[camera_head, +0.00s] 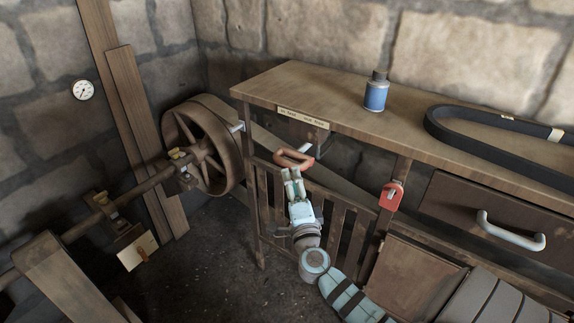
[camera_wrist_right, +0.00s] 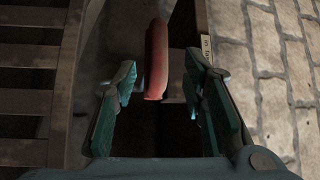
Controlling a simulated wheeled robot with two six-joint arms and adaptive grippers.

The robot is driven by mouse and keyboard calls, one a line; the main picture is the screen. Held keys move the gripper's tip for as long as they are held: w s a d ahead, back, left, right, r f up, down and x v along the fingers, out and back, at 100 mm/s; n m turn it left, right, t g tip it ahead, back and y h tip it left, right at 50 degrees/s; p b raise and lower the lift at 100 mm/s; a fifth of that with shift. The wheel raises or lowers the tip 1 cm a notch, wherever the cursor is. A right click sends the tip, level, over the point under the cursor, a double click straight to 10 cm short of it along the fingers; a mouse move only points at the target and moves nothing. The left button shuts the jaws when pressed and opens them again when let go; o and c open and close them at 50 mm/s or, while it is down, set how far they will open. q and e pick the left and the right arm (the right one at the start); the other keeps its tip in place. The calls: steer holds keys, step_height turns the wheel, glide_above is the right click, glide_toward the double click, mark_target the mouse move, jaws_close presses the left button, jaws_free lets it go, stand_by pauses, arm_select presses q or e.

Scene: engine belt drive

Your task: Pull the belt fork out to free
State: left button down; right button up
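The belt fork's red-orange handle (camera_head: 293,158) shows below the front edge of the workbench, with a pale metal rod beside it. My right gripper (camera_head: 291,172) is just in front of the handle in the head view. In the right wrist view the gripper (camera_wrist_right: 160,88) is open, and the red handle (camera_wrist_right: 156,58) lies between and just beyond its two parted fingers, with gaps on both sides. The handle does not look gripped. The fork's far end cannot be made out. My left gripper is not in view.
A wooden workbench (camera_head: 330,95) carries a blue can (camera_head: 376,95) and a black belt loop (camera_head: 470,130). A slatted guard (camera_head: 340,210) stands below. A spoked pulley wheel (camera_head: 205,150) and shaft are at left. A red tag (camera_head: 391,196) hangs right of the handle.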

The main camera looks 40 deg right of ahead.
mark_target(288, 164)
steer(key=b+x, duration=0.1)
steer(key=x, duration=0.6)
steer(key=shift+w+d, duration=0.1)
steer(key=shift+w, duration=0.05)
steer(key=shift+c, duration=0.3)
jaws_close()
